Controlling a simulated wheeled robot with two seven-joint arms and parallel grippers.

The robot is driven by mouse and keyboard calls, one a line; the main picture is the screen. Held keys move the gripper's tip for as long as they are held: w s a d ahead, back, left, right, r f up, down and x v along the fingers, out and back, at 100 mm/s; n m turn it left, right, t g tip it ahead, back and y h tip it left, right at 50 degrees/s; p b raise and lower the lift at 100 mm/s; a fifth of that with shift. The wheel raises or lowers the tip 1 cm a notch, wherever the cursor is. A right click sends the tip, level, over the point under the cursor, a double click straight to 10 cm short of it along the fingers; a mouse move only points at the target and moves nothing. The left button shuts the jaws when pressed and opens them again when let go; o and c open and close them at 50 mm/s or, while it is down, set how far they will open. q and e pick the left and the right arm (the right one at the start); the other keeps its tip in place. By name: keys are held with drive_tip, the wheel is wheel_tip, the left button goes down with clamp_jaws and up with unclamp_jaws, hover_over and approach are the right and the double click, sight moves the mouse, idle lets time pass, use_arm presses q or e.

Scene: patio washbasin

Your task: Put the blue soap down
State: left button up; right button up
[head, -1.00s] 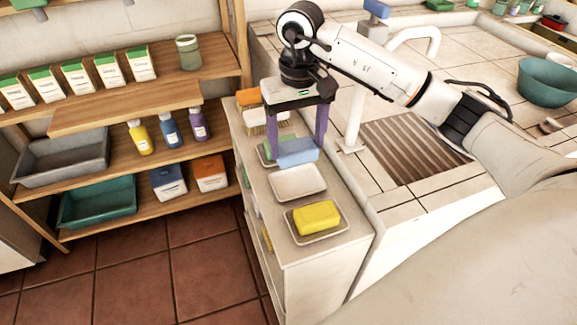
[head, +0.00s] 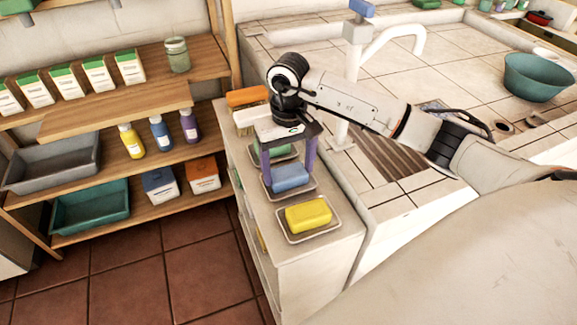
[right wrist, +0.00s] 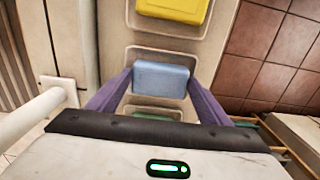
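The blue soap (head: 290,178) is at the middle soap dish (head: 284,197) on the narrow white counter, within its rim. My right gripper (head: 289,172) points down over it, with its two purple fingers on opposite sides of the soap. In the right wrist view the fingertips touch the ends of the blue soap (right wrist: 161,79), with the dish rim (right wrist: 160,51) around it. Whether the soap's underside rests fully on the dish is hidden. My left gripper is not in view.
A yellow soap (head: 308,215) lies in the nearer dish. A green soap in another dish is partly hidden behind my gripper. The faucet (head: 352,75) rises close to the right; shelves with bottles and boxes (head: 160,185) stand left.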

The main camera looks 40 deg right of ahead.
sight(289, 174)
drive_tip(key=o, duration=0.3)
drive_tip(key=shift+r, duration=0.15)
wheel_tip(289, 174, up, 12)
idle(0.4)
drive_tip(key=shift+s, duration=0.1)
idle(0.4)
